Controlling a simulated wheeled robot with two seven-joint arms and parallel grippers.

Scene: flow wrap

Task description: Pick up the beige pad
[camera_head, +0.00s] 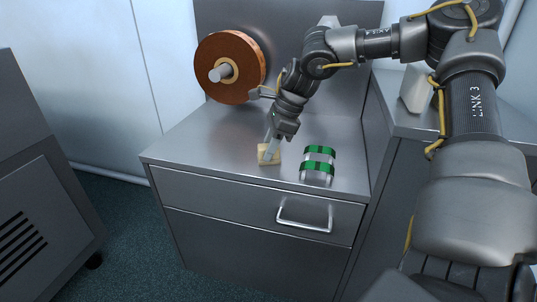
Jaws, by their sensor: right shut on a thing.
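The beige pad (263,159) is a small block at the front middle of the steel cabinet top (205,150). My right gripper (270,155) reaches down to it from above, shut on the pad. The fingers hide part of the pad. It looks on or very near the surface; I cannot tell whether it is clear of it. My left gripper is not in view.
A green and silver striped object (318,165) stands just right of the pad. A large brown roll (230,66) on a spindle is mounted at the back left. A drawer handle (304,219) sticks out in front. The cabinet top's left side is clear.

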